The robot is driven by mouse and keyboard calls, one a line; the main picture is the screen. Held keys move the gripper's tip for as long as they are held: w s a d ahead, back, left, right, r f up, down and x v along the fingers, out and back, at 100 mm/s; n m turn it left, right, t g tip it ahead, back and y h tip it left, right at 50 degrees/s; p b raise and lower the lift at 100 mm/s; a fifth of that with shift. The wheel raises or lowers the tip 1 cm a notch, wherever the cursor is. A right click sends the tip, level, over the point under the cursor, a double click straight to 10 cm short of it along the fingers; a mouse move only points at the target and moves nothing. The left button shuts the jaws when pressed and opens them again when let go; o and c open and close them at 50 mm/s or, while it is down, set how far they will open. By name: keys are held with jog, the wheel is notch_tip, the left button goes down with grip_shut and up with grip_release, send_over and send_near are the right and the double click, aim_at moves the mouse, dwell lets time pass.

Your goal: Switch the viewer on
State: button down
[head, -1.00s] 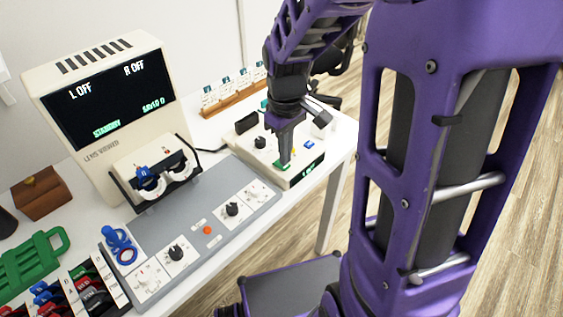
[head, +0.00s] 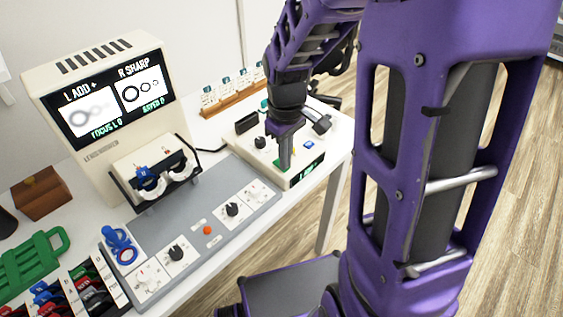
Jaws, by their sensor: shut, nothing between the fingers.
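The viewer (head: 105,62) is a cream box standing at the back of the table. Its dark screen (head: 110,97) is lit and reads "L ADD +" and "R SHARP", with ring pictures under each and green text "FOCUS L 0" and "SAVED 0" below. A cream control box (head: 313,148) stands right of the viewer, with a green button (head: 277,163), a blue button (head: 308,145) and a black knob (head: 260,142) on top. My gripper (head: 285,167) is shut and empty, pointing down at the green button. Its tips partly hide the button, and I cannot tell whether they touch it.
A grey panel (head: 208,212) with dials and an orange button (head: 208,230) lies in front of the viewer. A trial frame (head: 158,175) sits at the viewer's base. A green rack (head: 35,262), a lens tray and a wooden box (head: 41,197) are at left.

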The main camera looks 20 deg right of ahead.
notch_tip(320, 180, up, 7)
jog(key=p, duration=0.6)
dwell(0.6)
